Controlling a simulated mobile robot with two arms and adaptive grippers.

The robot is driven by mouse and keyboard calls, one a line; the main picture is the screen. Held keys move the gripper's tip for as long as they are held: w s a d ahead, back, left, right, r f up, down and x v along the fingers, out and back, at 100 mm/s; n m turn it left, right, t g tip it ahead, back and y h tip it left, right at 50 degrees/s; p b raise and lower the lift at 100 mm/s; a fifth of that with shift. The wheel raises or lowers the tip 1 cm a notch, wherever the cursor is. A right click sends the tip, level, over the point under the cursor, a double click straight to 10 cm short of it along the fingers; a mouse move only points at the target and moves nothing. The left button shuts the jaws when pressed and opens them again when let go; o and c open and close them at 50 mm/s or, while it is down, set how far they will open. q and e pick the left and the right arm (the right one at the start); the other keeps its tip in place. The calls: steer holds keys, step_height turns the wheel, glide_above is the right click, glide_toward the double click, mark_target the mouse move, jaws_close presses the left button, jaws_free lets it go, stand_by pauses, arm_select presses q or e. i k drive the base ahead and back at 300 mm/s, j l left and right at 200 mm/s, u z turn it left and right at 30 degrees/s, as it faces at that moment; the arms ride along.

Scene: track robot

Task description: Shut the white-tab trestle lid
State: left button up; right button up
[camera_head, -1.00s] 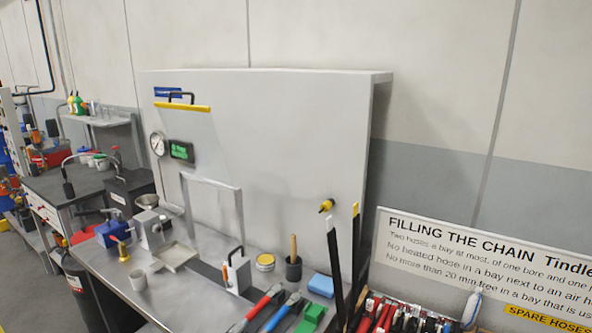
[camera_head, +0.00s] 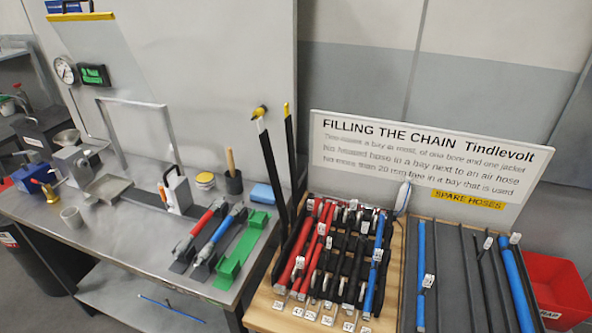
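A wooden trestle (camera_head: 262,312) stands right of the steel bench and bears a chain of bays with red, black and blue hoses. Two narrow black upright bars (camera_head: 289,150) with yellow tips rise at its left side; I cannot tell whether they are raised lids. A small white piece (camera_head: 403,197) stands at the far right corner of the chain; I cannot tell whether it is the white tab. No lid with a clear white tab can be made out. Neither of my grippers is in view.
A grey rack of spare hoses (camera_head: 455,275) lies right of the trestle, with a red bin (camera_head: 558,290) beyond it. A sign board (camera_head: 420,160) stands behind. The bench (camera_head: 130,235) at left carries tools, a green block (camera_head: 240,250) and a blue sponge-like block (camera_head: 264,194).

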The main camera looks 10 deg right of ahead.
mark_target(265, 144)
steer(key=i+j+z, duration=0.1)
steer(key=z, duration=0.25)
steer(key=j+z, duration=0.95)
steer(key=j, duration=1.2)
